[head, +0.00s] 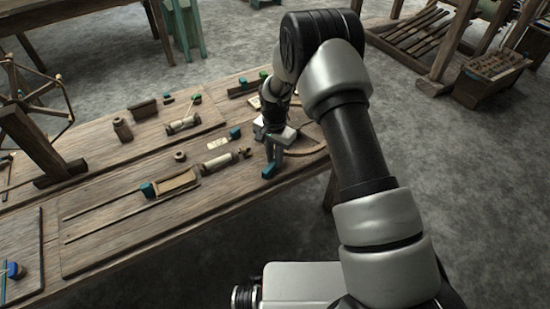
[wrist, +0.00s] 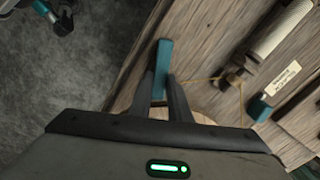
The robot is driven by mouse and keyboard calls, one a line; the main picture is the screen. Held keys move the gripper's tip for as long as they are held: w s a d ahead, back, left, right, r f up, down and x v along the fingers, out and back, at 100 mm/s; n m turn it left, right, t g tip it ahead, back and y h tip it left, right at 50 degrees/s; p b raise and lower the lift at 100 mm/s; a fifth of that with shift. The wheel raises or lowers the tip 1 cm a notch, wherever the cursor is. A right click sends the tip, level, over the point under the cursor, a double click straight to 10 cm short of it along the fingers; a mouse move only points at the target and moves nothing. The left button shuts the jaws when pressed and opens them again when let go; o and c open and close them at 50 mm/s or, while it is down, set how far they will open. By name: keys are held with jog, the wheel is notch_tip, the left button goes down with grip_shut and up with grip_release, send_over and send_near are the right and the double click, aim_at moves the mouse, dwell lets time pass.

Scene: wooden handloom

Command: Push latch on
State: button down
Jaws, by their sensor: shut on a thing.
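My gripper (head: 274,150) is low over the right end of the wooden bench, near its front edge. In the wrist view its two dark fingers (wrist: 163,92) stand close on either side of a narrow teal piece (wrist: 162,60) and are shut on it. The far end of this piece sticks out beyond the fingertips. In the head view a teal end (head: 268,171) shows just below the gripper at the bench edge. The piece looks like the latch, but its lower part is hidden by the fingers and gripper body.
The bench (head: 110,215) holds a pale roller (head: 219,163), a shuttle-like tray with a teal end (head: 177,182) and another teal block (head: 235,133). In the wrist view a thin yellow thread and a small label (wrist: 283,78) lie right of the fingers. Grey floor is free in front.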

jog(key=shift+w+a+n, duration=0.3)
jog(key=shift+a+n, duration=0.15)
jog(key=shift+n, duration=0.65)
jog(key=c, duration=1.6)
grip_release()
jog(key=shift+c, duration=0.2)
notch_tip(320, 180, up, 18)
jog(key=p, duration=0.3)
jog(key=shift+f, duration=0.25)
